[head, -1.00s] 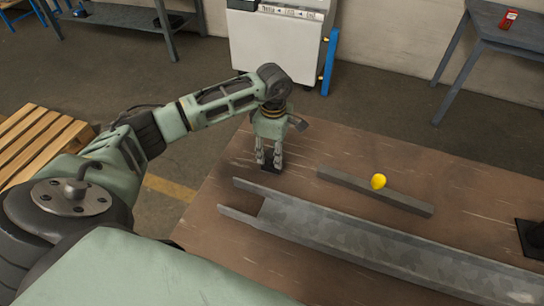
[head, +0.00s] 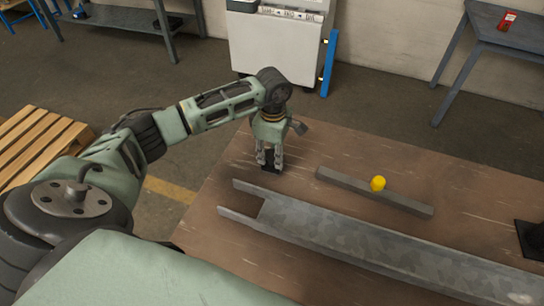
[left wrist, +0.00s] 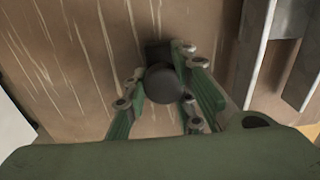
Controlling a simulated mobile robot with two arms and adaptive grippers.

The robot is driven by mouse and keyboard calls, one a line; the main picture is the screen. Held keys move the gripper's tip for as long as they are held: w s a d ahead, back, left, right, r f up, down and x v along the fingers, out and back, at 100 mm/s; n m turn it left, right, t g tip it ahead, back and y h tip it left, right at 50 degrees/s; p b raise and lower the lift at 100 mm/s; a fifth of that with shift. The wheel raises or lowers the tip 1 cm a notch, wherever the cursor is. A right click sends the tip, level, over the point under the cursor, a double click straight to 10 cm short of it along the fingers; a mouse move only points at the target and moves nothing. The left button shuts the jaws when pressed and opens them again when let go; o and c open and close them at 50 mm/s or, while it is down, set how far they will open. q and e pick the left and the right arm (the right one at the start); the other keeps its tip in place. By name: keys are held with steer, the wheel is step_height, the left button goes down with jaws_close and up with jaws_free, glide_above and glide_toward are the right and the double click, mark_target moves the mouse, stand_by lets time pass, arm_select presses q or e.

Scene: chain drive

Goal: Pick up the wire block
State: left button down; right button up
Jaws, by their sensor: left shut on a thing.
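The wire block (head: 271,168) appears as a small dark piece at the far left part of the brown table. In the left wrist view it has a dark round top (left wrist: 163,84) and a squarish dark part (left wrist: 157,52) beyond it. My left gripper (head: 270,161) points down over the table and is shut on the block, with its fingers on either side of the round part. The block seems to be at the tabletop; whether it has any gap beneath is hard to tell. My right gripper is not in view.
A long grey metal channel (head: 320,228) lies across the table (head: 225,232) in front of the gripper. Behind it lies a grey bar (head: 345,184) with a yellow round thing (head: 378,183) at it. A black object (head: 531,238) stands at the right edge.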

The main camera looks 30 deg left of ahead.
mark_target(273, 151)
arm_select(q)
steer(key=shift+r, duration=0.1)
steer(key=shift+r+b, duration=0.4)
steer(key=shift+r, duration=0.1)
step_height(273, 151, up, 2)
steer(key=shift+w+r+b, duration=0.1)
steer(key=shift+r+b, duration=0.15)
steer(key=shift+b, duration=0.5)
steer(key=w+d+r+b, duration=0.1)
steer(key=d+r+b, duration=0.2)
steer(key=d+r, duration=0.4)
steer(key=d, duration=0.4)
steer(key=shift+w+d+r+b, duration=0.2)
steer(key=shift+w+d+b, duration=0.1)
steer(key=shift+b, duration=0.1)
